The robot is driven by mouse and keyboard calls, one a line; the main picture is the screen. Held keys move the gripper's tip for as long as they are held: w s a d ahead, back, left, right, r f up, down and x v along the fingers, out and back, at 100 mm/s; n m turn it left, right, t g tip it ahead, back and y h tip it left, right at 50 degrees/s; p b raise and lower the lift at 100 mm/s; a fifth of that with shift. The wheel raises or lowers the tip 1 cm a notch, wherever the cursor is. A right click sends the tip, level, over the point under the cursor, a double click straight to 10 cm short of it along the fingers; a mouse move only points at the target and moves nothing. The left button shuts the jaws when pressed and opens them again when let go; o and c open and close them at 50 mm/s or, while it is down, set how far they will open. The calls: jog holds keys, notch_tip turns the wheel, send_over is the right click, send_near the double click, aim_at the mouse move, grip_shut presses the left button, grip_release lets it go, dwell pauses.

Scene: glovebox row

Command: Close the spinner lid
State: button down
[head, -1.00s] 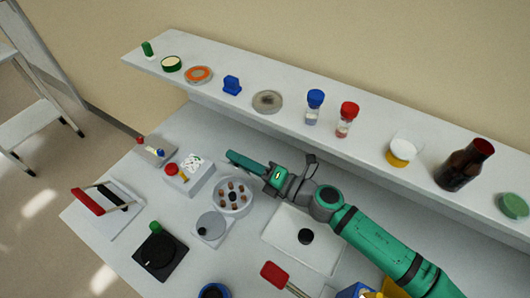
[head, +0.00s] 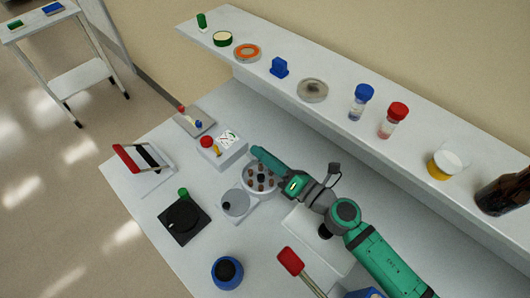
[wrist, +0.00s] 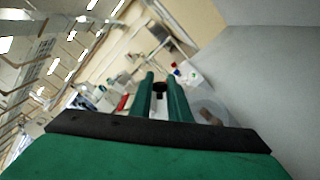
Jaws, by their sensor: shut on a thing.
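The spinner (head: 247,188) is a white round bowl with several brown tubes in a ring around a dark centre. It stands below and in front of my gripper (head: 258,152), whose teal fingers reach left over its back edge. In the wrist view my gripper (wrist: 160,84) has its two fingers close together, with a small black thing (wrist: 159,87) showing between their tips. I cannot tell whether this black thing is part of the spinner lid. I cannot make out the lid clearly in either view.
A grey round plate (head: 238,203) on a white base sits just in front of the spinner. A white box with a red button (head: 207,141) stands to the left. The shelf (head: 300,75) runs behind my arm. A white tray (head: 310,250) lies under my arm.

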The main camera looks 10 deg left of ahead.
jog(key=c, duration=1.7)
grip_release()
jog(key=shift+s+d, duration=0.2)
jog(key=shift+d, duration=0.1)
jog(key=v, duration=1)
jog(key=shift+s, duration=0.1)
